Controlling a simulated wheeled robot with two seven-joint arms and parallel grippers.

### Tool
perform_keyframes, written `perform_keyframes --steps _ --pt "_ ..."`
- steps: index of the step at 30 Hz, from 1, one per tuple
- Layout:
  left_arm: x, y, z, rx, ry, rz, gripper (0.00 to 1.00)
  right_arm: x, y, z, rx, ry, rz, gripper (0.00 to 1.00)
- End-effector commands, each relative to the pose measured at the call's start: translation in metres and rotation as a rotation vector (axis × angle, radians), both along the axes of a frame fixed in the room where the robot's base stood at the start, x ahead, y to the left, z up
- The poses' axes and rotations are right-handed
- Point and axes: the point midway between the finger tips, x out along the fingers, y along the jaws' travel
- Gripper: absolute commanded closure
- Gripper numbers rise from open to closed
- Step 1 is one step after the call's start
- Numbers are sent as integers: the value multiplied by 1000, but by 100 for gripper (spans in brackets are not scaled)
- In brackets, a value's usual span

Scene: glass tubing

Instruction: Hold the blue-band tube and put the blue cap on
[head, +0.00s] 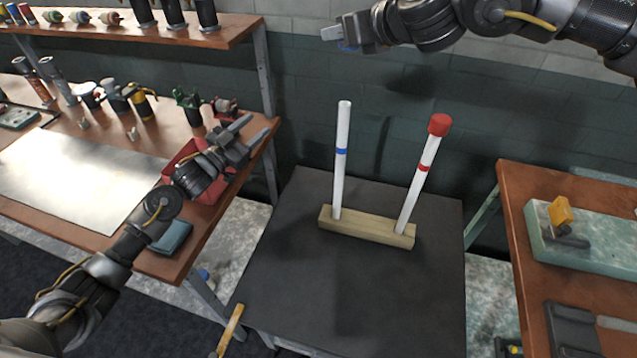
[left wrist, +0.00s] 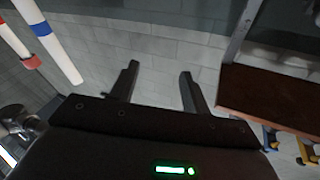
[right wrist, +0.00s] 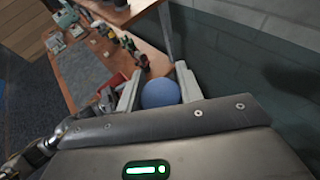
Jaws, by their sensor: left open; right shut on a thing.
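The blue-band tube (head: 342,165) is white and stands upright in the left end of a wooden block (head: 366,228). Its top is bare. It also shows at the upper left of the left wrist view (left wrist: 46,38). My left gripper (head: 246,133) is open and empty, left of this tube and apart from it. My right gripper (head: 335,38) is high above and behind the tubes, shut on the blue cap (head: 348,47). The cap shows round and blue between the fingers in the right wrist view (right wrist: 160,93).
A red-band tube (head: 416,180) with a red cap (head: 439,125) leans slightly in the block's right end. The dark table (head: 300,270) around the block is clear. A cluttered wooden bench (head: 150,150) with a red bin (head: 190,160) stands left, another bench (head: 515,215) right.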

Motion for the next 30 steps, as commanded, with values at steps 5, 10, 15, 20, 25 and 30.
perform_keyframes --steps 5,10,15,20,25,30 --pt "-43 -85 -65 -45 82 -13 53 0 0 0 0 0 0 85" --pt "-88 -142 -106 -93 157 64 53 0 0 0 0 0 0 85" --pt "-120 -170 -129 -120 231 151 53 0 0 0 0 0 0 85" --pt "-133 -179 -137 -127 267 188 53 0 0 0 0 0 0 85" --pt "-132 -180 -138 -125 269 192 53 0 0 0 0 0 0 85" --pt "-117 -186 -138 -126 269 192 53 0 0 0 0 0 0 85"
